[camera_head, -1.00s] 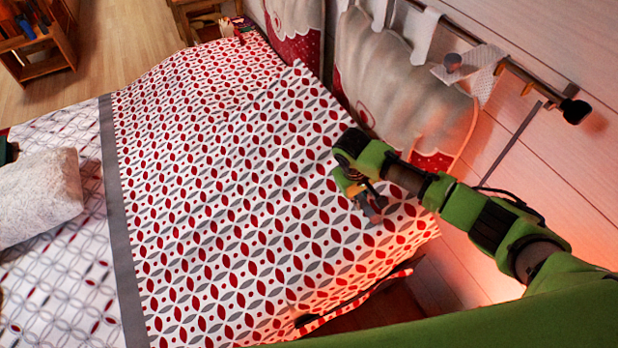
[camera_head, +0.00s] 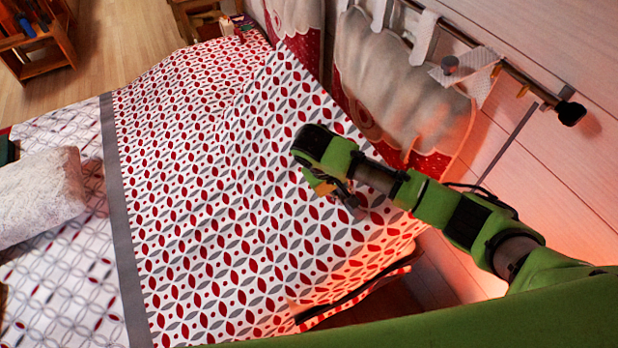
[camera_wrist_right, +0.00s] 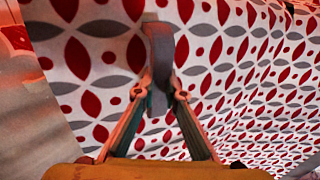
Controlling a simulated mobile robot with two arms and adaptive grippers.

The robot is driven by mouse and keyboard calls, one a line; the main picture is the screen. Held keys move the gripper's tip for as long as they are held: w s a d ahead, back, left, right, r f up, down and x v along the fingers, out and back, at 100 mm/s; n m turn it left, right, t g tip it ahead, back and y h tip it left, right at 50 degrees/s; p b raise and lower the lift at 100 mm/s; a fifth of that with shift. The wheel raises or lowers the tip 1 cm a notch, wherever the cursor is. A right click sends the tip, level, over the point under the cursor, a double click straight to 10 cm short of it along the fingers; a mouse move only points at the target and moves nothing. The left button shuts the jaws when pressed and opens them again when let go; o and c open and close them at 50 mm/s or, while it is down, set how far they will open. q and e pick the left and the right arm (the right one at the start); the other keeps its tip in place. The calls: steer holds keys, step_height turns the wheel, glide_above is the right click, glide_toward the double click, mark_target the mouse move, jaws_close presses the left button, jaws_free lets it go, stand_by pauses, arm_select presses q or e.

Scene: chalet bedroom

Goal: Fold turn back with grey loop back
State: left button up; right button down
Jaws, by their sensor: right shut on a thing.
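The cover (camera_head: 230,200), white with red and grey petal shapes and a grey border band along its left, lies over the bed. It also fills much of the right wrist view (camera_wrist_right: 260,60). My right gripper (camera_head: 343,197) is at the right part of the cover, with its arm coming in from the right. In the right wrist view my right gripper (camera_wrist_right: 160,90) is shut on a grey loop (camera_wrist_right: 160,52), which stands up between the fingertips against the cover. The loop is too small to make out in the head view. My left gripper is not in view.
A white pillow (camera_head: 40,195) lies on the paler sheet (camera_head: 60,285) at left. A wall hanging (camera_head: 400,85) with grey and red cloth hangs from a rail along the wall at right. A wooden shelf (camera_head: 40,40) stands on the floor at upper left.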

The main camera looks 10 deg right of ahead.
steer(key=c, duration=2.8)
jaws_free()
steer(key=shift+h, duration=0.5)
steer(key=s+a+r, duration=0.1)
steer(key=a, duration=0.1)
steer(key=s+a+r, duration=0.1)
steer(key=a, duration=0.1)
steer(key=a+r, duration=0.1)
steer(key=a, duration=0.2)
steer(key=shift+s+a+r, duration=0.1)
steer(key=shift+s+r, duration=0.3)
steer(key=shift+s+a+r, duration=0.15)
steer(key=shift+s+a, duration=0.05)
steer(key=shift+a, duration=0.05)
jaws_close()
steer(key=s+a+r, duration=0.2)
steer(key=a, duration=0.6)
steer(key=shift+s+r, duration=0.2)
steer(key=shift+s, duration=0.15)
